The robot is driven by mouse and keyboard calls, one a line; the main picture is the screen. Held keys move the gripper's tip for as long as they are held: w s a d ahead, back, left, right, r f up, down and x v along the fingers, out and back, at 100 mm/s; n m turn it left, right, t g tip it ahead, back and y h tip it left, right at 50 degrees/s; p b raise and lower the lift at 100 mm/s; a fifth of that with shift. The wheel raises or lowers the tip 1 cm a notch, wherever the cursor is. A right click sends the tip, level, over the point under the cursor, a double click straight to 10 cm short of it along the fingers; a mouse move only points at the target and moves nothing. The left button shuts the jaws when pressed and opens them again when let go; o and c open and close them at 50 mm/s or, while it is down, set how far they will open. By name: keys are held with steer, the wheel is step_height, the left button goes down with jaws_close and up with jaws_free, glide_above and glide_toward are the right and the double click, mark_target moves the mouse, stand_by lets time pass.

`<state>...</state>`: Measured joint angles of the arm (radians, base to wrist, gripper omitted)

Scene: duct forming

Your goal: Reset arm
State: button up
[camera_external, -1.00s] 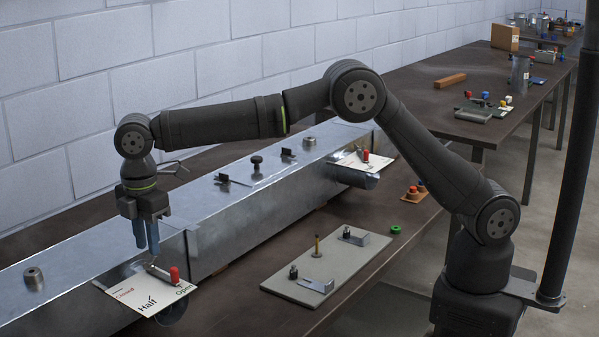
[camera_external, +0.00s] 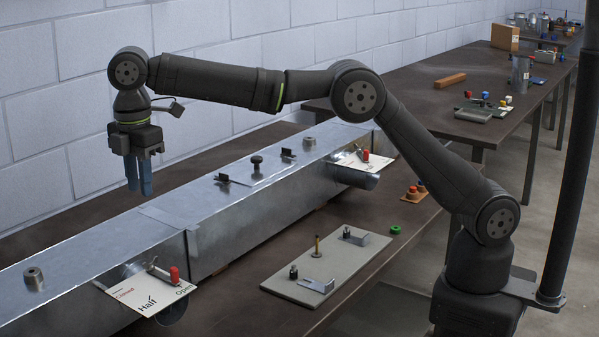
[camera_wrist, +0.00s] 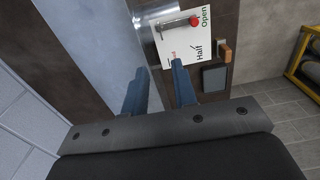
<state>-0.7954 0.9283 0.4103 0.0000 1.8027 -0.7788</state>
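My gripper (camera_external: 140,192) hangs in the air above the near section of the metal duct (camera_external: 80,262), its blue fingers pointing down. In the wrist view my gripper (camera_wrist: 160,68) has its fingers apart with nothing between them. A lever with a red knob (camera_external: 174,273) is mounted by a white card (camera_external: 140,296) marked Closed, Half and Open on the duct's front. The red knob (camera_wrist: 195,20) also shows in the wrist view, with the lever lying across the card (camera_wrist: 190,48). The fingers are clear of the lever.
A second red-knobbed lever and card (camera_external: 364,160) are farther along the duct. A grey board (camera_external: 325,268) with small fittings lies on the bench in front. A block wall (camera_external: 60,130) stands behind. The air above the duct is open.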

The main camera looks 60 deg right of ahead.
mark_target(151, 259)
step_height(151, 259, down, 16)
steer(key=shift+f, duration=0.1)
steer(key=shift+r+m, duration=0.25)
steer(key=shift+m, duration=0.15)
steer(key=m, duration=1)
stand_by(1.4)
